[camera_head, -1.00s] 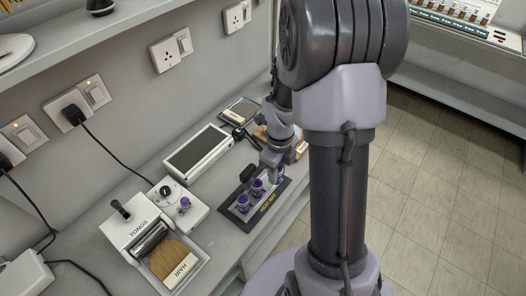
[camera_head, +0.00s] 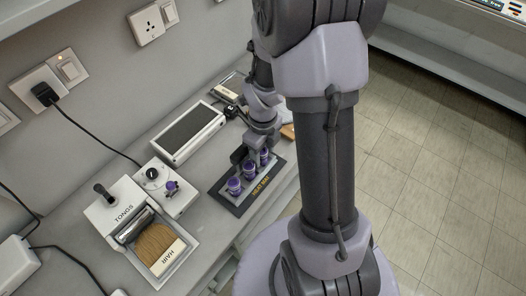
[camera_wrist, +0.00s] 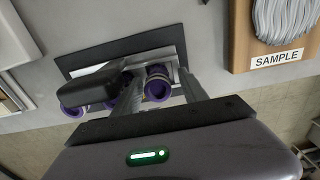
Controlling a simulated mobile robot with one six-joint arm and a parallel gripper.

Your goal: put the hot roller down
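A small purple-ended roller (camera_wrist: 157,88) stands on the dark heat mat (camera_wrist: 80,68) between the two fingers of my gripper (camera_wrist: 161,74). A gap shows between the roller and the right finger, so the gripper looks open around it. In the head view the heat mat (camera_head: 228,201) lies on the counter with purple rollers in a row on it: front (camera_head: 234,187), middle (camera_head: 249,170) and back (camera_head: 263,157). My gripper (camera_head: 260,148) is low over the back roller. The other rollers are partly hidden in the wrist view.
A white control box (camera_head: 160,187) and a TONGS and HAIR unit (camera_head: 122,208) stand at left. A dark-topped white device (camera_head: 190,132) lies behind the mat. A wooden SAMPLE board (camera_wrist: 277,60) is at upper right. The counter's front edge is close to the mat.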

